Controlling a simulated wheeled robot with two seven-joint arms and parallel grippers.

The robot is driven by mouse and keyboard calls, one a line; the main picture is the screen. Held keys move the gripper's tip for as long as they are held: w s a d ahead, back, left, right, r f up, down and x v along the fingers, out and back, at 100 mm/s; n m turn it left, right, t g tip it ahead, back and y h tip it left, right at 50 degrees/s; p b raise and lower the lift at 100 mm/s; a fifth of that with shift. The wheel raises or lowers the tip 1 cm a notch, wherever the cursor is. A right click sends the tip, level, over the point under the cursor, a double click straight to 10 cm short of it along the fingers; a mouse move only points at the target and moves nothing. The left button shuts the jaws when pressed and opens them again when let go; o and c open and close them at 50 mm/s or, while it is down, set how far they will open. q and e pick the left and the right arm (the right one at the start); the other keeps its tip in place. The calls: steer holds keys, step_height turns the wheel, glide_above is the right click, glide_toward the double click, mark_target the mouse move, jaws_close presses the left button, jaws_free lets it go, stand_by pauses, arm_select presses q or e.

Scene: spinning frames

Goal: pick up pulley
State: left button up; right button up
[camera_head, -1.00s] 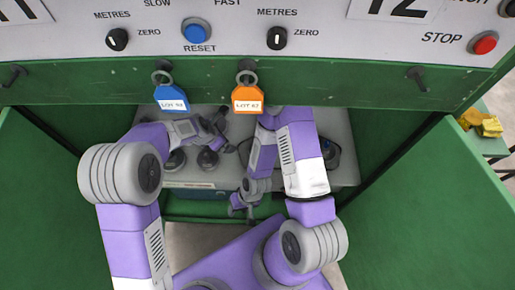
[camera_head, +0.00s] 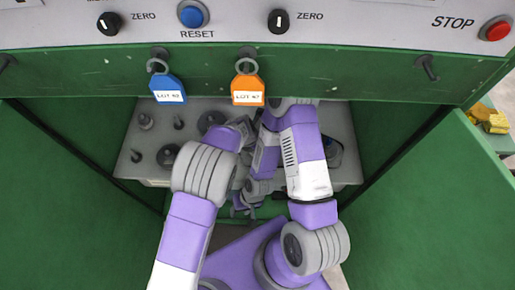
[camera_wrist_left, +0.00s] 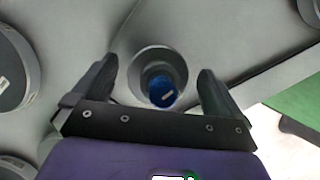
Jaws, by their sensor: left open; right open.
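In the left wrist view, a round grey flanged part with a blue centre (camera_wrist_left: 158,77), which may be the pulley, sits on a grey surface. My left gripper (camera_wrist_left: 156,70) is open, with one finger on either side of this part; I cannot tell whether they touch it. In the head view my left gripper is largely hidden by my own arms near the middle of the grey shelf. My right gripper (camera_head: 243,210) is open and empty at the front edge of the shelf. Dark round parts (camera_head: 168,156) stand on the shelf's left side.
The grey shelf (camera_head: 150,172) lies inside a green cabinet with open doors (camera_head: 440,190) at both sides. Blue (camera_head: 168,90) and orange (camera_head: 248,90) lot tags hang above it from the panel. Yellow blocks (camera_head: 488,118) lie outside at right.

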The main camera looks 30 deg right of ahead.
arm_select(q)
steer(key=shift+d+f, duration=0.1)
steer(key=shift+f, duration=0.2)
steer(key=shift+r, duration=0.1)
steer(key=c, duration=1.2)
step_height(320, 180, up, 10)
steer(key=p, duration=0.3)
